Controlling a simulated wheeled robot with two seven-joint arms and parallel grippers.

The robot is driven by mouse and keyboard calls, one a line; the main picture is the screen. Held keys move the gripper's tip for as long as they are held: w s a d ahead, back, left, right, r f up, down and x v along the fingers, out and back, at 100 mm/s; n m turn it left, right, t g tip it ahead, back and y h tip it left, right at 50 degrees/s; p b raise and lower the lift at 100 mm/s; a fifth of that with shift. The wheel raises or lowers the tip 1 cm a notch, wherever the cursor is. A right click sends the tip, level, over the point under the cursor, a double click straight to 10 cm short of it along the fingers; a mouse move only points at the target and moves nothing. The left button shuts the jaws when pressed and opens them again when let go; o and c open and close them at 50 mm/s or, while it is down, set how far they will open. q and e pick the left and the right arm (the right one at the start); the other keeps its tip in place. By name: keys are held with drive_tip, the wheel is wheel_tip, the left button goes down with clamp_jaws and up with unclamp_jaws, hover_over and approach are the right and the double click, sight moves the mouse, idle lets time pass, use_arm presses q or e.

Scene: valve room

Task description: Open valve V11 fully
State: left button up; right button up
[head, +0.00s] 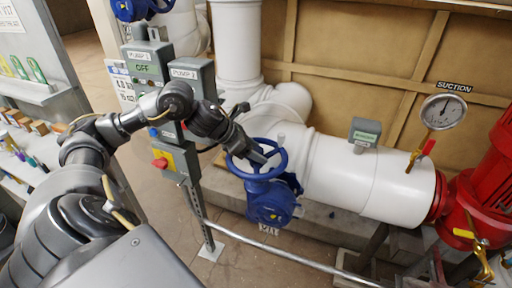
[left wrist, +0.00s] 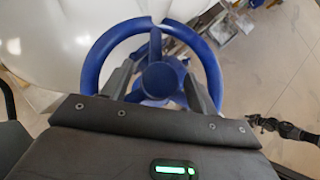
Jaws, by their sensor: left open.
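The blue valve with its handwheel (head: 284,163) stands in front of the white pipe, right of the pump boxes in the head view. A small white tag (head: 268,229) hangs below its body (head: 270,204); its text is too small to read surely. My left gripper (head: 262,155) is at the wheel. In the left wrist view the blue wheel (left wrist: 88,68) faces the camera, and the open fingers of my left gripper (left wrist: 158,88) lie one on each side of the hub (left wrist: 159,79), within the rim. Whether they touch the spokes I cannot tell. My right gripper is not seen.
Grey pump control boxes (head: 196,78) on a post stand close beside my left arm. A thick white pipe (head: 350,180) runs behind the valve to a red pump (head: 490,185). A suction gauge (head: 443,111) stands at right. A metal rail (head: 290,258) crosses low in front.

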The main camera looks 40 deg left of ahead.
use_arm(q)
drive_tip(key=shift+w+d+f, duration=0.1)
drive_tip(key=shift+f, duration=0.05)
clamp_jaws()
idle(0.4)
drive_tip(key=shift+w, duration=0.1)
